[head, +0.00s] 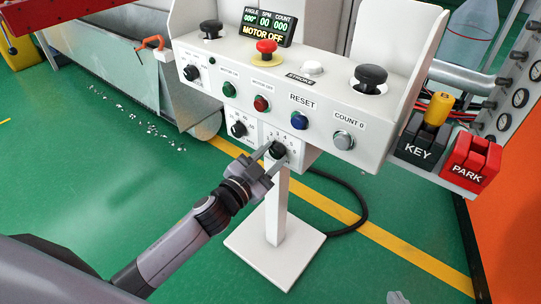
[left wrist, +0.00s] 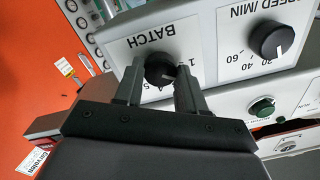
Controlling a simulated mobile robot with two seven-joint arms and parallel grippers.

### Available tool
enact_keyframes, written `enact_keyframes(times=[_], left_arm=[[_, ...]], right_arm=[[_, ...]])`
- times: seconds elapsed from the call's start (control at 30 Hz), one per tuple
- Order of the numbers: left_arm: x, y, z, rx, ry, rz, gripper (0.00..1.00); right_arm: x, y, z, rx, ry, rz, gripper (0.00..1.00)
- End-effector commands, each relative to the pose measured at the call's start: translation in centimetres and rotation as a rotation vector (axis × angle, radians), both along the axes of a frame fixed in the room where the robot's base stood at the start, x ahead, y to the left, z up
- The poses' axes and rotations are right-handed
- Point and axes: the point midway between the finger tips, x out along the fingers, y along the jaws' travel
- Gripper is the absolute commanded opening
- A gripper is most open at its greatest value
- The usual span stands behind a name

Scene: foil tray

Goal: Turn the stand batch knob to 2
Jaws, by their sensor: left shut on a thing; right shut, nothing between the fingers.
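The black batch knob (head: 278,149) sits on the white stand's front panel, below the larger console. It also shows in the left wrist view (left wrist: 160,68), beside the word BATCH. A white mark on it faces the side of the number 1; the fingers and palm hide some of the scale. My left gripper (head: 274,154) reaches up from the lower left with its fingers on either side of the knob, shut on it. In the left wrist view the two fingers (left wrist: 158,82) straddle the knob. My right gripper is not visible.
The speed knob (head: 238,129) is just left of the batch knob. Coloured buttons, a red emergency stop (head: 266,47) and two black palm buttons are on the console above. KEY and PARK holders (head: 470,160) stand at right. A black cable (head: 350,222) curves over the floor.

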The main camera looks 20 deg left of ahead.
Motion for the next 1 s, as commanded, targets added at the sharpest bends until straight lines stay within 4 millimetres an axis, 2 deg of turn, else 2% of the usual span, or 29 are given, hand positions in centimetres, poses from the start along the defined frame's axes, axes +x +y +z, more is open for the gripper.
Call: enact_keyframes(times=[0.33,0.8,0.83,0.9,1.0], left_arm=[[0.00,-0.04,0.05,0.128,-0.047,0.000,0.09],[0.00,-0.04,0.04,0.144,-0.054,0.000,0.09],[0.00,-0.04,0.04,0.144,-0.054,0.000,0.43],[0.00,-0.04,0.04,0.144,-0.054,0.000,0.65],[0.00,-0.04,0.03,0.144,-0.054,0.000,0.65]], right_arm=[[-0.40,-0.13,-0.34,0.001,0.014,-0.004,0.00],[-0.44,-0.06,-0.32,0.002,0.013,-0.003,0.00],[-0.43,-0.05,-0.31,0.003,0.013,-0.002,0.00],[-0.43,-0.04,-0.30,0.003,0.013,-0.002,0.00],[-0.42,-0.01,-0.28,0.003,0.013,-0.002,0.00]])
